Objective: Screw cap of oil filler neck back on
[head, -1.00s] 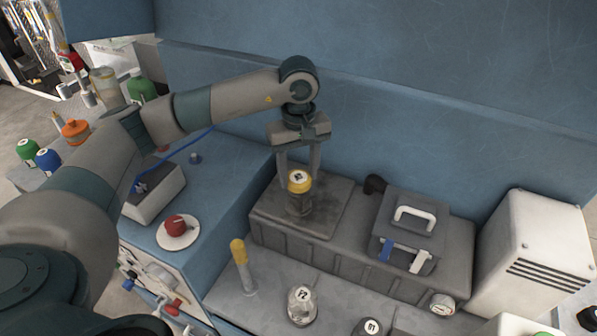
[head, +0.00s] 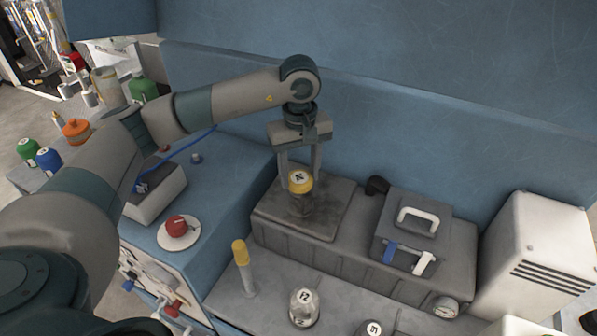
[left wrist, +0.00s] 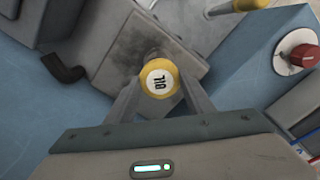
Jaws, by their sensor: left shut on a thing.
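The yellow cap (head: 299,181) with a white lettered top sits on the oil filler neck (head: 300,205), a short grey-brown cylinder standing on a grey tank. My left gripper (head: 300,178) points straight down from above, its two fingers shut on the cap's sides. In the left wrist view the cap (left wrist: 159,80) lies between the fingertips and its top reads "OIL". The cap hides most of the neck there, so I cannot tell how its thread sits. My right gripper is not in view.
A grey box with a white handle (head: 416,218) stands right of the neck, beside a black elbow pipe (head: 377,185). A yellow-topped post (head: 240,252) and labelled jars (head: 304,306) stand in front. A blue wall (head: 400,80) rises close behind.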

